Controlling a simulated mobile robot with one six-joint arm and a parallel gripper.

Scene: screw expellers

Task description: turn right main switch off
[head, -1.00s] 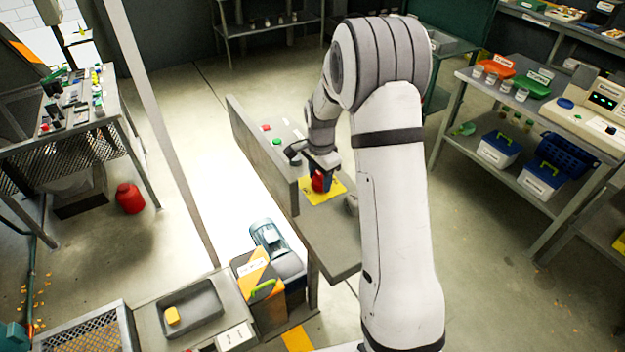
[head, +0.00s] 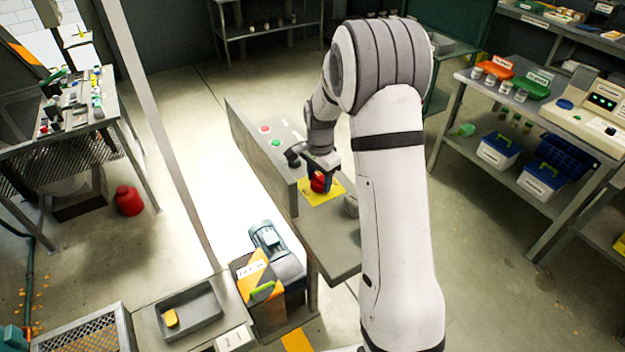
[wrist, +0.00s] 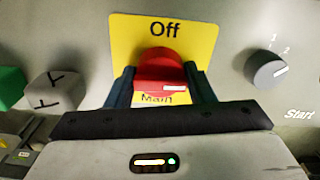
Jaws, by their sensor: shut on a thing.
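The main switch is a red rotary knob (wrist: 160,70) on a yellow plate (wrist: 205,35) marked "Off" above and "Main" below. In the wrist view the white mark on the knob points to the right. My gripper (wrist: 161,88) is shut on the knob, one dark finger on each side. In the head view my gripper (head: 320,178) reaches down to the red knob (head: 318,184) over the yellow plate (head: 330,194) on the grey panel. The fingers hide part of the plate's lower lettering.
A grey selector knob (wrist: 266,69) marked 1 and 2 sits right of the plate. A grey knob (wrist: 54,90) and a green button (wrist: 10,85) are on the left. In the head view a motor (head: 268,238) stands beside the panel.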

